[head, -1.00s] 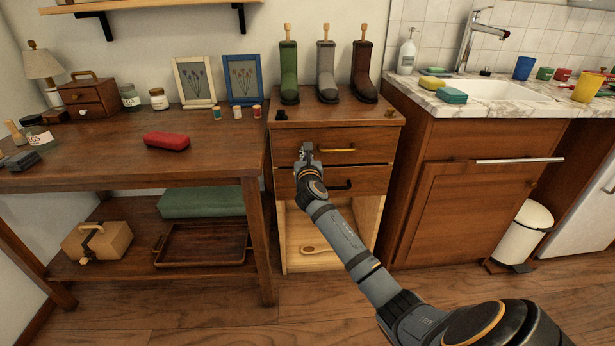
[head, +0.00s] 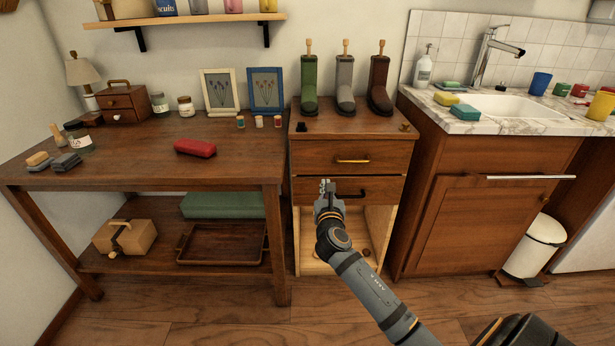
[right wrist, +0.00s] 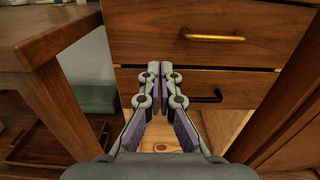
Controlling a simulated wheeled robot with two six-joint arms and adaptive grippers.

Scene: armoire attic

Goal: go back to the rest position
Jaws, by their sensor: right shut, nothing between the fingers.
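My right gripper (head: 327,187) is shut and empty in front of the small drawer cabinet (head: 308,150), just left of the black handle (head: 350,194) of the lower drawer. In the right wrist view my right gripper (right wrist: 160,75) has its fingertips together, with nothing between them. There the brass handle (right wrist: 213,38) of the upper drawer is above and to the right, and the black handle (right wrist: 206,99) is to the right. Both drawers look closed. My left gripper is not in view.
A wooden table (head: 130,147) stands left of the cabinet, with a red case (head: 195,147) on it. A sink cabinet (head: 480,220) stands to the right. Three boots, including a green one (head: 309,85), stand on the drawer cabinet. Floor (head: 230,318) shows free in front.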

